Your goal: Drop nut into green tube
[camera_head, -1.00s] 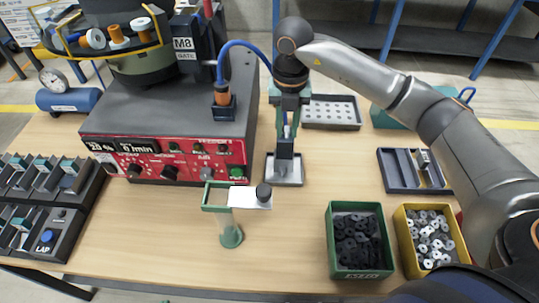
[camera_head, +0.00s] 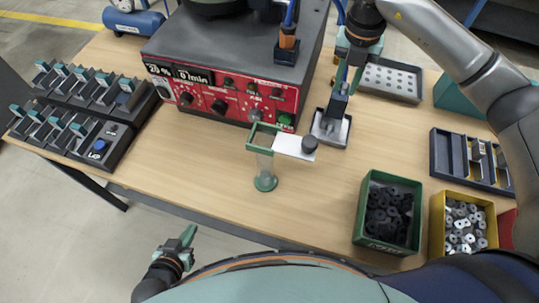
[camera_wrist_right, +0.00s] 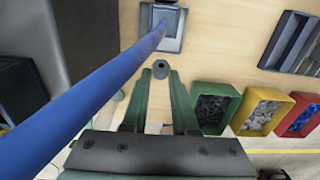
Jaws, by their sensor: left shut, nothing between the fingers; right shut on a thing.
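The green tube (camera_head: 264,165) stands upright on the table. It has a clear body, a green base and a square green rim, with a white plate and black knob at its right side. My right gripper (camera_head: 341,95) is behind and to the right of the tube, above a small grey tray (camera_head: 331,128). In the right wrist view, my right gripper (camera_wrist_right: 161,80) is shut on a small grey nut (camera_wrist_right: 161,69) with a dark hole. My left gripper (camera_head: 188,236) is shut and empty, low in front of the table's front edge.
The red-fronted feeder (camera_head: 225,95) stands behind the tube. A green bin (camera_head: 363,215) of dark parts and a yellow bin (camera_head: 436,225) of grey nuts stand at right. Dark racks (camera_head: 85,115) fill the left. The table around the tube's base is clear.

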